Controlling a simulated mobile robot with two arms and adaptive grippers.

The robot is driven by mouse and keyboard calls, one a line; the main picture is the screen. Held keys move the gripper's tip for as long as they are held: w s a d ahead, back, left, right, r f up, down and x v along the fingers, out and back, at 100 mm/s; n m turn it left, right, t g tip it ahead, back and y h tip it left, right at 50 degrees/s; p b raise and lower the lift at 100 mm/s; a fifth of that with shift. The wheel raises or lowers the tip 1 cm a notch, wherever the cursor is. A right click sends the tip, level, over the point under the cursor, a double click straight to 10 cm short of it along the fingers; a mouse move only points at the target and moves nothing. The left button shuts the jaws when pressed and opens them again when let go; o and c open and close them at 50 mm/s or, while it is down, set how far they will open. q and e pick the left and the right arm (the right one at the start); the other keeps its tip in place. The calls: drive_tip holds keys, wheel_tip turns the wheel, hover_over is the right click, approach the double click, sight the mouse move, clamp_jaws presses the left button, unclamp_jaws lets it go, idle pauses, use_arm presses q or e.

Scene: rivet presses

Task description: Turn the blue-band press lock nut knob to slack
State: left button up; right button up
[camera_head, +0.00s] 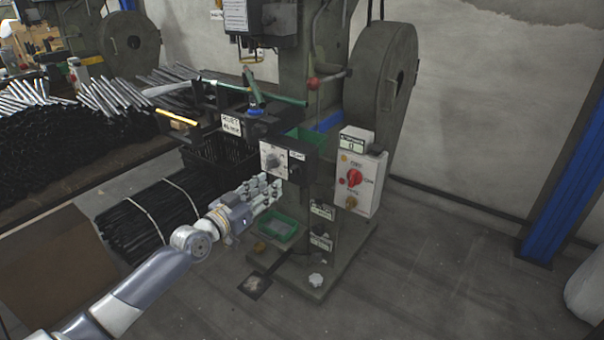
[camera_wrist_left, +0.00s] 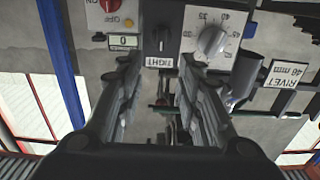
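The press with a blue band (camera_head: 328,122) stands in the middle of the head view. Its black lock nut knob (camera_wrist_left: 161,38) shows in the wrist view on a dark box, with a label (camera_wrist_left: 160,61) reading TIGHT beside it. The knob's bar looks roughly upright in that picture. In the head view the dark box (camera_head: 301,169) is visible, but the knob is too small to make out. My left gripper (camera_head: 270,186) is just below and in front of the box. Its fingers (camera_wrist_left: 160,82) are spread, with nothing held between them. My right gripper is out of view.
A numbered dial (camera_wrist_left: 211,40) on a white plate sits beside the knob. A switch box (camera_head: 361,177) with a red knob stands to the right. A green bin (camera_head: 278,228) is below the gripper, and bundled black rods (camera_head: 150,219) lie left.

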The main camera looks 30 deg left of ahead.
sight(291, 169)
use_arm(q)
drive_tip(key=w, duration=0.3)
drive_tip(key=w+b, duration=0.1)
drive_tip(key=w, duration=0.5)
drive_tip(key=shift+w+d, duration=0.1)
drive_tip(key=shift+d, duration=0.2)
drive_tip(key=shift+w, duration=0.5)
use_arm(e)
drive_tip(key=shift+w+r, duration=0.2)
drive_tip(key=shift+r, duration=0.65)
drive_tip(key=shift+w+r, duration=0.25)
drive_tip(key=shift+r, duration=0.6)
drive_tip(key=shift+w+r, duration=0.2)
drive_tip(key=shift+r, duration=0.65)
use_arm(q)
clamp_jaws()
